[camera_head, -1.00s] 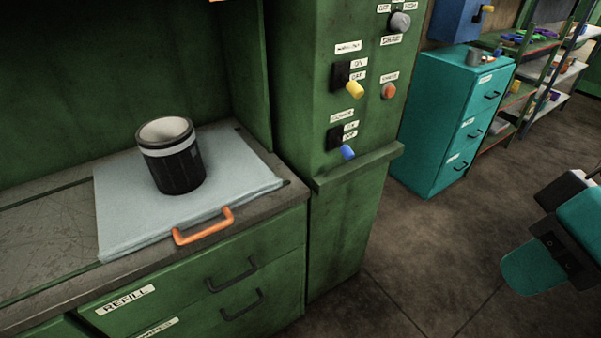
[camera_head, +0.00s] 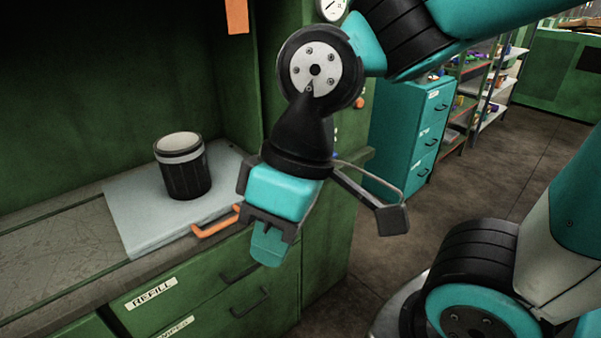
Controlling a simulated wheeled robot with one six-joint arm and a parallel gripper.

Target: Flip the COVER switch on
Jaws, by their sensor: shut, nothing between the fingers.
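The switch panel is on the green column (camera_head: 350,185) in the middle. My arm now covers nearly all of its front, so the switch labelled COVER, its lever and its label cannot be made out. Only slivers of the panel show beside my wrist. My gripper (camera_head: 267,250) hangs in front of the column and the drawers, nearer to the camera, pointing down with its teal fingers together. It is shut and holds nothing. I cannot tell how far it is from the panel.
A black canister (camera_head: 182,172) stands on a pale board (camera_head: 135,225) with an orange handle (camera_head: 215,222) on the left counter. Green drawers (camera_head: 170,285) are below. A teal cabinet (camera_head: 403,140) and shelves (camera_head: 470,85) stand at right. Floor (camera_head: 470,180) between is clear.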

